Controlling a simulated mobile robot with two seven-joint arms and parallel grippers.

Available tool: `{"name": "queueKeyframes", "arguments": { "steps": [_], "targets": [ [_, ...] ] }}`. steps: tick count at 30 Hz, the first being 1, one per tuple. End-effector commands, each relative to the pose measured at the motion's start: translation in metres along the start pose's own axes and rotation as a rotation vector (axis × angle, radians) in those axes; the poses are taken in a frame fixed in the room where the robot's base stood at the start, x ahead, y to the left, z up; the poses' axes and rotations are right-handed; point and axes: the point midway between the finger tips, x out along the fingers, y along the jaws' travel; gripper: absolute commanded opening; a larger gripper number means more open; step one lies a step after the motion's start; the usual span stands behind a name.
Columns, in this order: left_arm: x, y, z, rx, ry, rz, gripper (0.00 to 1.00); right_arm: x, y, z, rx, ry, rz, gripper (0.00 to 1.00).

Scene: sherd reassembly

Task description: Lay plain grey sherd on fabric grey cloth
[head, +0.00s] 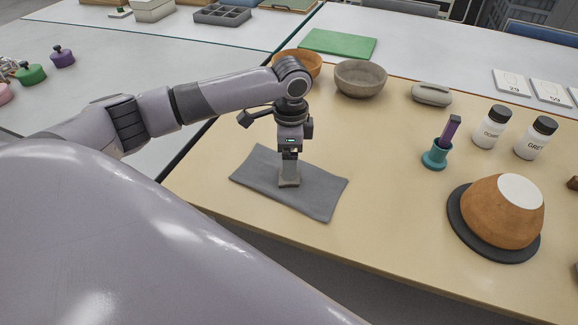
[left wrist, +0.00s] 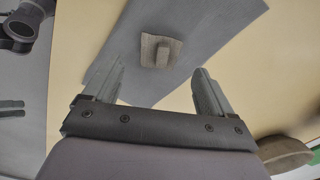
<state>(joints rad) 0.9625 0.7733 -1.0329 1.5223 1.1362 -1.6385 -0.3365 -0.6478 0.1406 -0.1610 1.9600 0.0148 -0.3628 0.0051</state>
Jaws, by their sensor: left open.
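The plain grey sherd (left wrist: 173,43) is a small grey-brown piece with a raised block on it. It lies on the grey cloth (left wrist: 105,45), apart from both fingers. The cloth (head: 318,197) lies flat near the front left of the tan table in the head view, where the sherd (head: 289,183) shows just below the gripper. My left gripper (head: 289,163) points down over the cloth. In the left wrist view its two fingers (left wrist: 160,75) are spread with nothing between them. My right gripper is not in view.
Two bowls, one orange (head: 305,60) and one grey (head: 360,79), stand behind my left wrist. To the right are a teal holder (head: 436,155), two white bottles (head: 490,129) (head: 535,140) and an orange pot (head: 495,222) on a dark disc. The table between cloth and pot is clear.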

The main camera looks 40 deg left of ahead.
Motion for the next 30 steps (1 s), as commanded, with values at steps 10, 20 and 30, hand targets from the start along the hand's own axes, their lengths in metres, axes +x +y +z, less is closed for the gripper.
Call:
{"name": "queueKeyframes", "arguments": {
  "steps": [10,20,30],
  "targets": [
    [-0.070,0.000,0.000,0.000,0.001,0.000,0.85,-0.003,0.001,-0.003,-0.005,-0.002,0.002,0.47],
    [-0.084,0.000,0.000,0.000,0.000,0.001,0.85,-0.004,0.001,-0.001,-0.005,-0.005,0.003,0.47],
    [-0.083,0.000,0.000,0.000,0.000,0.001,0.85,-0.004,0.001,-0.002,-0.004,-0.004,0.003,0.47]
  ]
}}
